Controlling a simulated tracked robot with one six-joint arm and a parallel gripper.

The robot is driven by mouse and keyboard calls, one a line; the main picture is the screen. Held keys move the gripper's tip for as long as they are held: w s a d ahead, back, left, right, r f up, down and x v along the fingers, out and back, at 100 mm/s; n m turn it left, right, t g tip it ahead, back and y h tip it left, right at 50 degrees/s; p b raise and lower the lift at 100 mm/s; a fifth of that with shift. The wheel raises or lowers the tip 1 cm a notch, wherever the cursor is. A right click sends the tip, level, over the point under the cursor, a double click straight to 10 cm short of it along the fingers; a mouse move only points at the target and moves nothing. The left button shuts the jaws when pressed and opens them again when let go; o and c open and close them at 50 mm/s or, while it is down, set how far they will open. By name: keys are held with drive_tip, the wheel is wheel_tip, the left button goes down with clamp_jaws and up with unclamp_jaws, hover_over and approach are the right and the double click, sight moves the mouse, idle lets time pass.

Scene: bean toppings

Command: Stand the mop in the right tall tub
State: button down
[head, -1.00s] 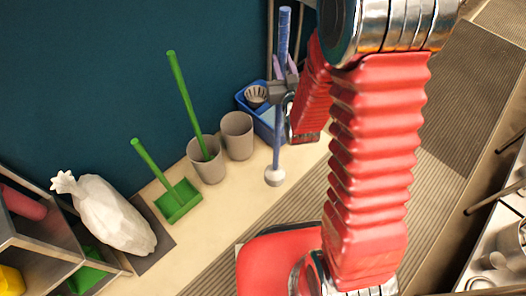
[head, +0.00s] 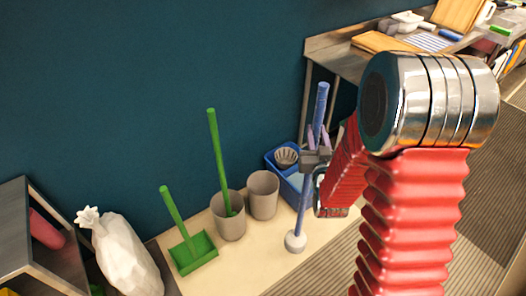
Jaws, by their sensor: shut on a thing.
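The mop has a blue handle (head: 304,205) and a round whitish head (head: 295,241) at its lower end. My gripper (head: 316,158) is shut on the handle in its upper part. The mop hangs slightly tilted, its top leaning right, with the head in front and right of the tubs. I cannot tell whether the head touches the floor. The right tall tub (head: 263,196) is grey-beige, upright and looks empty. The left tall tub (head: 229,218) stands beside it with a green stick (head: 218,155) standing in it.
A blue crate (head: 290,183) with a ribbed grey bowl (head: 286,158) stands behind the mop. A green dustpan (head: 193,253) with an upright handle is left of the tubs. A white sack (head: 127,258) and a shelf (head: 38,222) are farther left. A metal table (head: 335,50) stands behind right.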

drive_tip(key=s+f, duration=0.4)
drive_tip(key=f, duration=0.2)
drive_tip(key=shift+s, duration=0.4)
drive_tip(key=shift+d, duration=0.1)
